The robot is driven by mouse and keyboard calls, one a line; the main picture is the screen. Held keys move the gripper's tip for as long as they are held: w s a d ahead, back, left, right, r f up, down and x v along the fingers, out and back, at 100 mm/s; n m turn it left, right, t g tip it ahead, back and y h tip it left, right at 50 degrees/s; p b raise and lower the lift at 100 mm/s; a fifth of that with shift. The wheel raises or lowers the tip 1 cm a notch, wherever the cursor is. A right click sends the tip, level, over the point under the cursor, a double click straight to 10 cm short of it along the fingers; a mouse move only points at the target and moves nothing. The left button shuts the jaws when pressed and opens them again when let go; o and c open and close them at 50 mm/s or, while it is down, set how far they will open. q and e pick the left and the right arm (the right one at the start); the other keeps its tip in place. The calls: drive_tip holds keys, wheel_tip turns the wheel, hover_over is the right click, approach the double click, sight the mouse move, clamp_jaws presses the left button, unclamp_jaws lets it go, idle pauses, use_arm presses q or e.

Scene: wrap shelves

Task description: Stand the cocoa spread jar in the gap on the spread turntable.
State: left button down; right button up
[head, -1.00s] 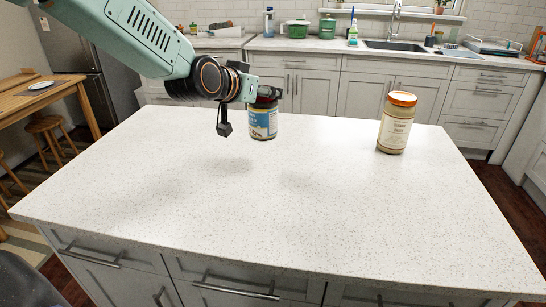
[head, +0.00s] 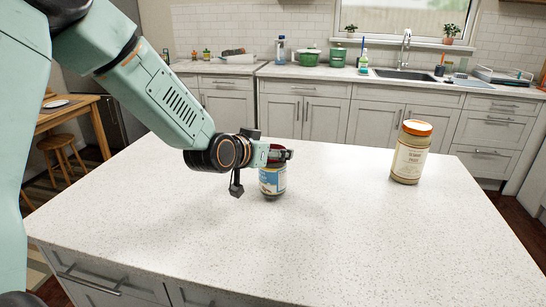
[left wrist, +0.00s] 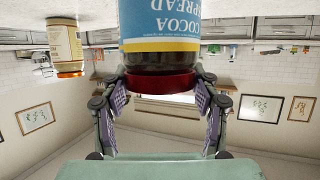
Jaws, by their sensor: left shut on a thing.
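The cocoa spread jar (head: 272,181) has a blue and cream label and a red lid. My left gripper (head: 281,155) is shut on its lid and holds the jar upright over the speckled white counter. I cannot tell whether its base touches the counter. In the left wrist view, which is upside down, the jar (left wrist: 160,30) shows its "COCOA SPREAD" label. The fingers of the left gripper (left wrist: 161,82) press on both sides of the red lid. The spread turntable is not in view. My right gripper is not in view.
Another jar (head: 409,158) with an orange lid stands on the right of the counter (head: 330,235). It also shows in the left wrist view (left wrist: 66,48). The counter between and in front of the jars is clear. A sink (head: 405,74) and cabinets line the back wall.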

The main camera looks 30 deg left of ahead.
use_arm(q)
drive_tip(key=shift+d+f, duration=0.35)
drive_tip(key=shift+f, duration=0.1)
drive_tip(key=shift+w+a, duration=0.1)
drive_tip(key=shift+w, duration=0.1)
drive_tip(key=c, duration=0.8)
unclamp_jaws()
drive_tip(key=shift+a+f, duration=0.15)
drive_tip(key=shift+f, duration=0.1)
drive_tip(key=shift+o, duration=0.9)
drive_tip(key=shift+a, duration=0.1)
drive_tip(key=shift+o, duration=0.9)
drive_tip(key=shift+s, duration=0.15)
drive_tip(key=shift+o, duration=0.5)
drive_tip(key=shift+s+d+r, duration=0.1)
drive_tip(key=shift+d+r, duration=0.1)
drive_tip(key=shift+d, duration=0.05)
drive_tip(key=shift+f, duration=0.1)
drive_tip(key=shift+a, duration=0.15)
drive_tip(key=shift+s+a, duration=0.1)
drive_tip(key=shift+s, duration=0.1)
drive_tip(key=d+p+v, duration=0.1)
drive_tip(key=p+v, duration=0.4)
drive_tip(key=v, duration=0.6)
drive_tip(key=shift+a+r, duration=0.25)
drive_tip(key=shift+a, duration=0.2)
drive_tip(key=shift+o, duration=0.4)
